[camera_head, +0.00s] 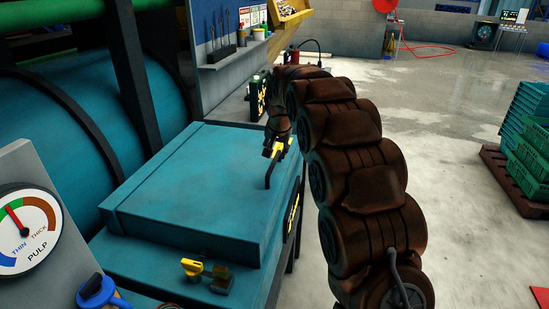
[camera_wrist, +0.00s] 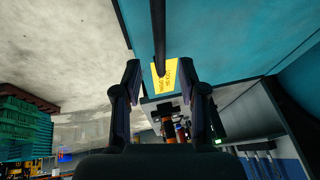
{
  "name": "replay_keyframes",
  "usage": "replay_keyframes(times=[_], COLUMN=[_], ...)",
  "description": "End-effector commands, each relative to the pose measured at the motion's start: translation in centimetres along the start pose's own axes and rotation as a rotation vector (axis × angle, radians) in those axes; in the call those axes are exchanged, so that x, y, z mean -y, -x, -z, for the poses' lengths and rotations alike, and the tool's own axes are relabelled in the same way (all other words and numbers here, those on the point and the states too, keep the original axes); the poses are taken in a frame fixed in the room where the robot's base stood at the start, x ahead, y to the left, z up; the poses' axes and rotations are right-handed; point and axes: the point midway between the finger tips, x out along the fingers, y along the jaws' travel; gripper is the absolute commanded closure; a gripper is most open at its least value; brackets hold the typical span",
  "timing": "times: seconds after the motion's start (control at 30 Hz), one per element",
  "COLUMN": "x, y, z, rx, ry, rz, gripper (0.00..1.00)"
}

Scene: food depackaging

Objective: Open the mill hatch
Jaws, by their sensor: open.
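The teal mill hatch (camera_head: 185,185) is a broad flat lid, lying shut on the teal mill body (camera_head: 180,262) in the head view. A thin dark handle rod (camera_head: 269,172) stands at the lid's right edge, with a yellow tag by its upper end. My gripper (camera_head: 278,141) is at this upper end. In the wrist view, my gripper (camera_wrist: 164,74) is open, and the dark rod (camera_wrist: 159,35) and yellow tag (camera_wrist: 165,73) appear between its fingers. I cannot tell whether a finger touches the rod. A yellow latch (camera_head: 205,272) sits in front of the lid.
A pulp gauge (camera_head: 27,232) and a blue knob (camera_head: 97,291) are at the near left. Dark posts (camera_head: 130,70) and a tool shelf (camera_head: 238,53) stand behind the hatch. Green crates (camera_head: 530,110) are stacked at the far right. The floor between is open.

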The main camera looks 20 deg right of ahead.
Motion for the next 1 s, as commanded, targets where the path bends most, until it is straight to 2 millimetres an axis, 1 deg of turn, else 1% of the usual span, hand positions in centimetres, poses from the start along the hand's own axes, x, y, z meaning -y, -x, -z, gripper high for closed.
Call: replay_keyframes(times=[0.2,0.3,0.43,0.67,1.0], x=[-0.1,0.0,0.0,0.0,0.0], y=[-3.3,-4.4,-5.1,-5.2,-5.2], z=[-0.1,0.0,0.0,0.0,0.0], rx=[0.008,0.003,0.001,0.000,0.000], ry=[0.000,0.000,0.000,0.000,0.001], rz=[-0.004,-0.001,0.000,0.000,0.000], gripper=[0.59,0.59,0.59,0.59,0.94])
